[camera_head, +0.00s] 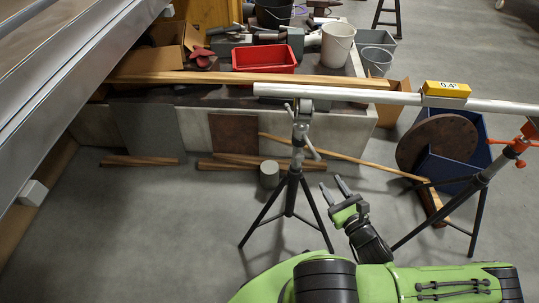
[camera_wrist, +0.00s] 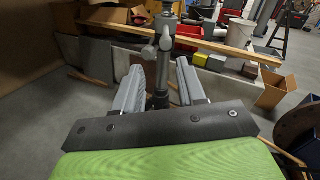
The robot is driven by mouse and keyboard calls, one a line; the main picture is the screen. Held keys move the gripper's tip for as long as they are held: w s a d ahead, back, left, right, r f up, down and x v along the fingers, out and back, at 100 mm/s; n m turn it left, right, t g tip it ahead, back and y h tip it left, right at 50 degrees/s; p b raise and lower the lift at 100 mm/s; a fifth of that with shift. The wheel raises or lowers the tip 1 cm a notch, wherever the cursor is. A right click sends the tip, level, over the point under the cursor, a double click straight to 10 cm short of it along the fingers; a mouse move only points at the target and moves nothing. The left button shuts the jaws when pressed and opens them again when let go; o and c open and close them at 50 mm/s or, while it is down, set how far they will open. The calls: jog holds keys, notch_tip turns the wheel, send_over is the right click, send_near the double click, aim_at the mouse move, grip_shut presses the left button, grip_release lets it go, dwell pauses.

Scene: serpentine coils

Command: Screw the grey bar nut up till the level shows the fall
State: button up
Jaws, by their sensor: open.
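A long pale pipe (camera_head: 340,94) lies across two tripod stands. The yellow level (camera_head: 447,89) sits on it toward the right, and its display seems to read 0.4°. The left tripod (camera_head: 291,190) has a grey head with the grey bar nut (camera_head: 304,131), whose bar sticks out aslant; it also shows in the wrist view (camera_wrist: 166,43). The right stand (camera_head: 485,176) has a red-orange fitting. My gripper (camera_head: 332,188) is open, below and right of the bar nut. In the wrist view my fingers (camera_wrist: 160,75) stand either side of the tripod's post, apparently below the nut.
Behind stands a low bench with a red tray (camera_head: 264,58), a white bucket (camera_head: 337,43) and wooden beams (camera_head: 250,79). A brown disc (camera_head: 437,143) leans by a blue bin (camera_head: 447,168). A grey cylinder (camera_head: 269,174) stands left of the tripod.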

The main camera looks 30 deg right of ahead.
jog(key=m, duration=0.1)
jog(key=b, duration=0.2)
send_near(304, 136)
jog(key=shift+h, duration=0.3)
jog(key=w, duration=0.3)
jog(key=w+d+f, duration=0.1)
jog(key=w, duration=0.1)
jog(key=shift+w, duration=0.1)
jog(key=shift+c, duration=0.3)
grip_shut()
